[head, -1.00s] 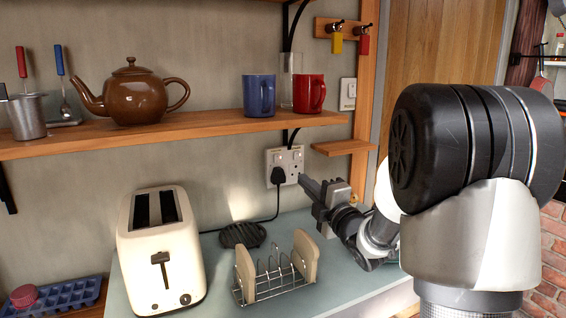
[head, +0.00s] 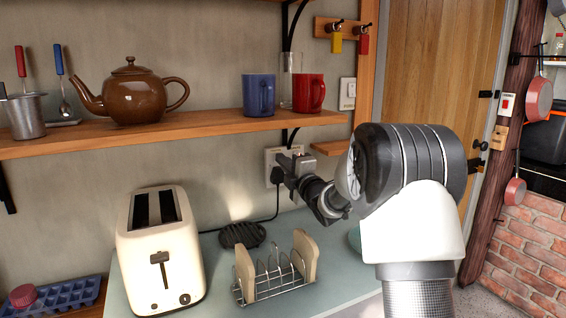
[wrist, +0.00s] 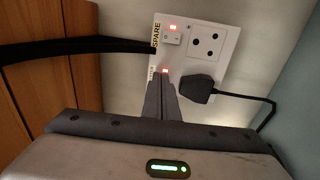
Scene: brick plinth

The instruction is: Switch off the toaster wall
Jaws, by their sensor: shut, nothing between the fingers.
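The white double wall socket (head: 271,155) is on the wall behind the counter, partly hidden by my gripper (head: 283,167). In the wrist view the socket plate (wrist: 222,36) has a switch labelled SPARE (wrist: 172,37) with a red light lit, beside an empty outlet. Below it, a second red light (wrist: 165,71) shows at a partly covered label ending in "TER"; its switch is mostly hidden behind my fingers. A black plug (wrist: 198,88) sits in the outlet beside it. My gripper (wrist: 161,78) is shut and empty, its tips over that second switch; I cannot tell whether they touch it.
The cream toaster (head: 160,250) and a toast rack (head: 270,280) stand on the counter below. A wooden shelf (head: 200,132) with a teapot and mugs runs above the socket. A black bracket (wrist: 80,48) crosses the wrist view's left. The plug's cord hangs to the counter.

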